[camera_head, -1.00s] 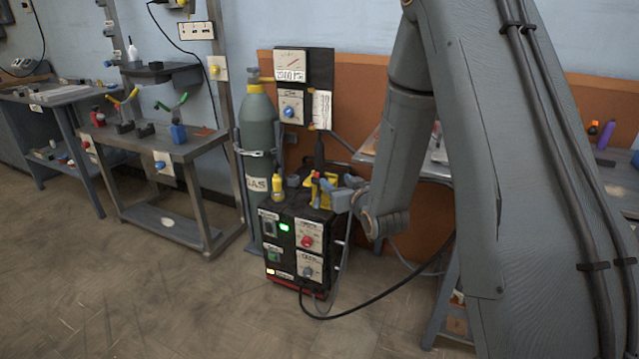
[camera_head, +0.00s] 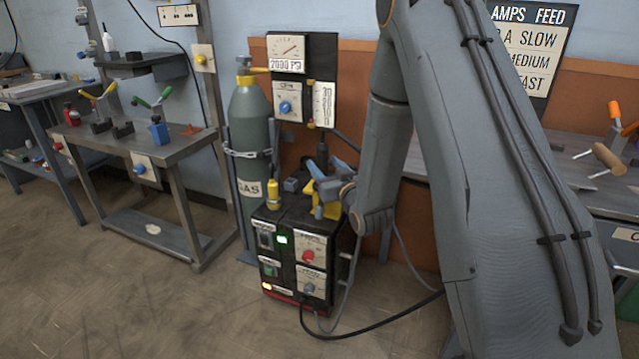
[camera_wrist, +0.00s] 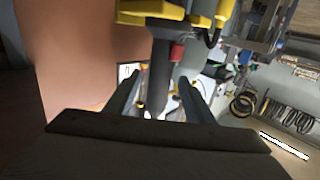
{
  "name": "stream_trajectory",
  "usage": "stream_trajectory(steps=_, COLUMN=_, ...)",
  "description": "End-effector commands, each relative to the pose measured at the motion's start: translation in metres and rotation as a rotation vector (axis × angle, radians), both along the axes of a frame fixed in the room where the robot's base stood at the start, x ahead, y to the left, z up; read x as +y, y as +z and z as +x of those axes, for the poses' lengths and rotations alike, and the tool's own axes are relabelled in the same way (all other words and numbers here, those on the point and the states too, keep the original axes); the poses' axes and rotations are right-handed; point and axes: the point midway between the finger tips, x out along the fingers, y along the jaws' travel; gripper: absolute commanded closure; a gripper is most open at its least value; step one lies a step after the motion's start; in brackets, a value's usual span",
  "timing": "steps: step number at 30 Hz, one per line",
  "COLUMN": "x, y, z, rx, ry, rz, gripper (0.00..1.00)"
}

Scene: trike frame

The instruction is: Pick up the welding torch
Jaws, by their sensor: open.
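The welding torch (camera_head: 322,155) appears as a dark upright shape above the black welding machine (camera_head: 292,248), near a yellow holder (camera_head: 322,208). My arm partly hides that area. In the wrist view a dark handle with a red button, which looks like the torch (camera_wrist: 158,82), lies between the two fingers of my gripper (camera_wrist: 157,92). Gaps show beside the handle, so the fingers are open around or just behind it; the exact depth is unclear. Yellow parts (camera_wrist: 200,12) cross near the handle's far end. In the head view my gripper (camera_head: 322,184) is over the machine top.
A green-grey gas cylinder (camera_head: 250,140) stands chained left of the machine, with a gauge panel (camera_head: 301,53) behind. A yellow bottle (camera_head: 273,196) stands on the machine's front left. A workbench (camera_head: 135,140) is at left. Cables (camera_head: 400,306) lie on the floor; floor in front is clear.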

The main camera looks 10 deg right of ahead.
Motion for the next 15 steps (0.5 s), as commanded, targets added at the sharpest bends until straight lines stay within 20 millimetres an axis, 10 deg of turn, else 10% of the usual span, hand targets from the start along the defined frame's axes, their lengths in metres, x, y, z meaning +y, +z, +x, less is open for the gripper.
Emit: stream_trajectory(steps=15, x=0.012, y=0.000, z=0.056, rx=0.001, ry=0.000, rz=0.001, gripper=0.51)
